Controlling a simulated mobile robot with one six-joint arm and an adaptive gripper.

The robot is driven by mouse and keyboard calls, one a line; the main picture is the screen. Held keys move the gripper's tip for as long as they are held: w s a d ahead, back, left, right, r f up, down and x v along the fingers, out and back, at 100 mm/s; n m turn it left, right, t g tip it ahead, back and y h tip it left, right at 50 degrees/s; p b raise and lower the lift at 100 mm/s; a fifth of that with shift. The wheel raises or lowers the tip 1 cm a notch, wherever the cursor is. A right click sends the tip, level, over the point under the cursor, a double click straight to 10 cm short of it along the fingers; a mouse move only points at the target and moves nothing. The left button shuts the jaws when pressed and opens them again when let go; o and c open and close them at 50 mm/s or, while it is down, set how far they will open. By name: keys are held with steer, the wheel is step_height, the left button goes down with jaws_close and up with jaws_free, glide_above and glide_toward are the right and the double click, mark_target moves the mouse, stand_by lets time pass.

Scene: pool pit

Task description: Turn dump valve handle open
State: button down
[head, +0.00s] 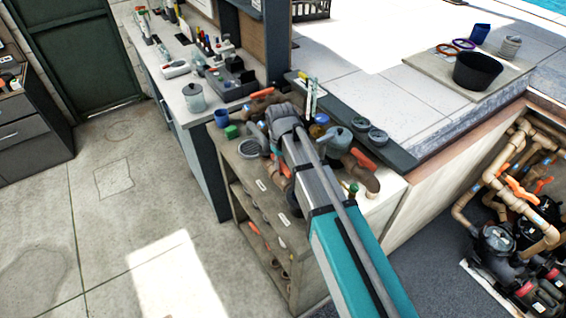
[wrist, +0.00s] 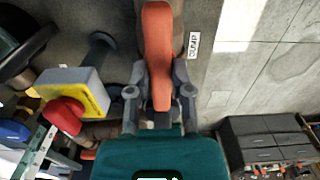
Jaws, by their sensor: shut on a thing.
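The orange dump valve handle (wrist: 158,50) runs up the middle of the wrist view, beside a white label reading DUMP (wrist: 194,45). My gripper (wrist: 161,80) has its two grey fingers on either side of the handle's lower part and is shut on it. In the head view, an orange handle (head: 280,162) shows just left of my arm, over the front edge of the bench (head: 247,176). My fingers are hidden there behind my arm.
Other orange handles (head: 363,158), pots and small containers crowd the bench around my arm. A yellow-and-white block (wrist: 75,88) and a red thing (wrist: 64,115) are left of my gripper in the wrist view. Open concrete floor (head: 110,230) lies left of the bench.

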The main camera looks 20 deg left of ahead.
steer(key=c, duration=0.5)
jaws_free()
